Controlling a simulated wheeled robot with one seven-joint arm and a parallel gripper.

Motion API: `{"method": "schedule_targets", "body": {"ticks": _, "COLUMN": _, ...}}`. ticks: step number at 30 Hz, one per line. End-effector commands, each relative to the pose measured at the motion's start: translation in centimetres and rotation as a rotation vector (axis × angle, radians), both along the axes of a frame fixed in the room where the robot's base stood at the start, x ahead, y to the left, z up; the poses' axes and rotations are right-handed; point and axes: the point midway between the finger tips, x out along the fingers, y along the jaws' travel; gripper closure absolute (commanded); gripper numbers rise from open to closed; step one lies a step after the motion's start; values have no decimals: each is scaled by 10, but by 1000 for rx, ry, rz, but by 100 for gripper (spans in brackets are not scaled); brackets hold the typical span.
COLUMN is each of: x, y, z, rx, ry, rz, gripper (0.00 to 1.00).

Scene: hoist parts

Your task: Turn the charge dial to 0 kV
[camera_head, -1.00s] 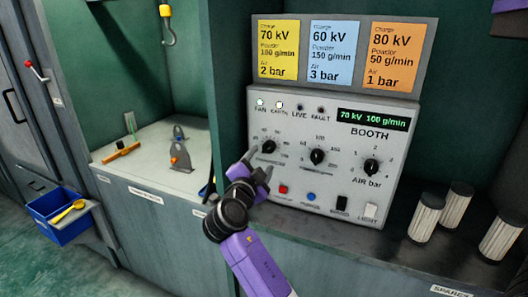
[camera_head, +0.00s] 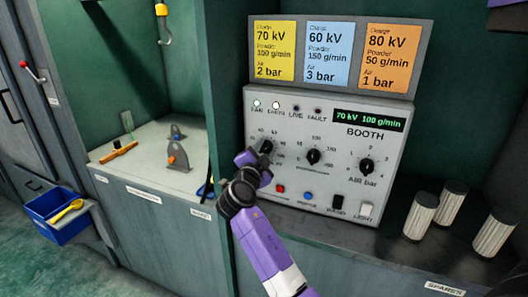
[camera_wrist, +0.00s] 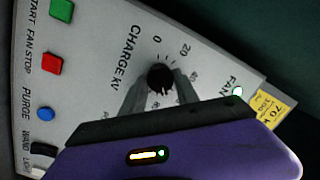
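The charge dial is a black round knob on the grey booth panel (camera_head: 330,197). In the head view it (camera_head: 266,147) is partly hidden by my gripper (camera_head: 256,161). In the wrist view the charge dial (camera_wrist: 160,77) sits beside the label CHARGE kV, with 0 and 20 on its scale. My gripper (camera_wrist: 160,88) is open, with its fingertips close to either side of the knob; contact is not clear. The green display (camera_head: 369,120) reads 70 kV 100 g/min. The knob's exact pointer direction is hard to tell.
The powder dial (camera_head: 313,156) and air dial (camera_head: 366,166) are to the right. A red button (camera_head: 280,188) and a blue button (camera_head: 308,195) lie below. Setting cards (camera_head: 330,53) stand above. Several ribbed cylinders (camera_head: 421,215) stand on the right shelf.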

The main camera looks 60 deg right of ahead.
Motion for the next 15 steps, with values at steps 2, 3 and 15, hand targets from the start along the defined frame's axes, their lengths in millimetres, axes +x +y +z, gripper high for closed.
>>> {"method": "schedule_targets", "body": {"ticks": 2, "x": 0, "y": 0, "z": 0, "rx": 1, "ry": 0, "rz": -1, "gripper": 87}}
{"method": "schedule_targets", "body": {"ticks": 3, "x": 0, "y": 0, "z": 0, "rx": 1, "ry": 0, "rz": -1, "gripper": 94}}
{"method": "schedule_targets", "body": {"ticks": 15, "x": 0, "y": 0, "z": -1, "rx": -5, "ry": 58, "rz": -1, "gripper": 100}}
